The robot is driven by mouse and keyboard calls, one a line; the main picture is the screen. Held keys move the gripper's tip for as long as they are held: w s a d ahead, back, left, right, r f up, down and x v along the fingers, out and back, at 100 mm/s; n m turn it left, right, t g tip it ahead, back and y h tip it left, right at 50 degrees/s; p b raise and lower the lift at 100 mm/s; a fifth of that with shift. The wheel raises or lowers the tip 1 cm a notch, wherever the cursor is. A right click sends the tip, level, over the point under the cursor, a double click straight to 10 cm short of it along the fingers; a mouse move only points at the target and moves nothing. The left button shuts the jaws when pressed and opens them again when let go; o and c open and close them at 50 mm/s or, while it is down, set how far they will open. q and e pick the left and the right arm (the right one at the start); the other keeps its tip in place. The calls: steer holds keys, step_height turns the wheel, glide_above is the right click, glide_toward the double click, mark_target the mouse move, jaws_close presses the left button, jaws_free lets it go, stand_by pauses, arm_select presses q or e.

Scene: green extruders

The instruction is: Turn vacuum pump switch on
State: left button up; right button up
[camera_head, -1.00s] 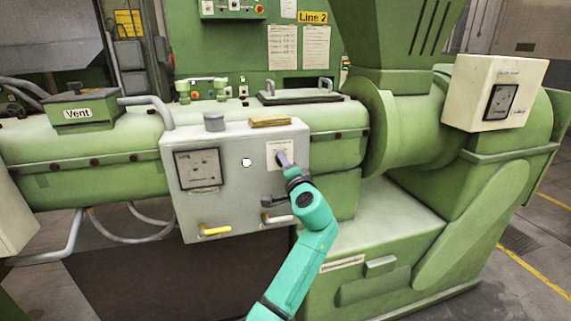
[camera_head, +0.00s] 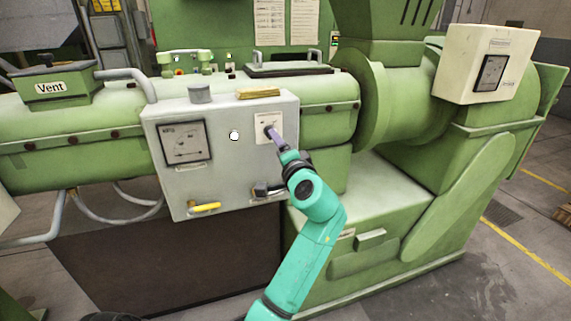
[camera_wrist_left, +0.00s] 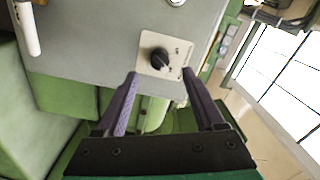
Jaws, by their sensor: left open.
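The switch is a black rotary knob (camera_wrist_left: 157,60) on a pale square plate (camera_wrist_left: 164,47), fixed to a grey control box (camera_head: 222,165). In the wrist view the knob points down and to the right. In the head view my left gripper (camera_head: 274,137) is in front of this plate (camera_head: 263,121) and partly covers it. The knob itself is mostly hidden there. In the wrist view my left gripper (camera_wrist_left: 160,74) is open, with its two purple fingers apart and the knob showing between and beyond the tips. No contact with the knob can be made out. My right gripper is not in view.
The box also carries a square gauge (camera_head: 185,142), a white round spot (camera_head: 234,135), a yellow-handled lever (camera_head: 206,207) and a dark lever (camera_head: 265,190) below the plate. A wooden block (camera_head: 258,93) lies on top. Green extruder housings (camera_head: 330,125) stand around it.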

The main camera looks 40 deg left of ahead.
arm_select(q)
steer(key=b+v, duration=0.1)
steer(key=v, duration=0.6)
steer(key=shift+s+d+b, duration=0.2)
steer(key=shift+b, duration=0.2)
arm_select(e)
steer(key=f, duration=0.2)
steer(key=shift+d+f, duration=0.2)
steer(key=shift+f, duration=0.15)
arm_select(q)
steer(key=shift+r, duration=0.1)
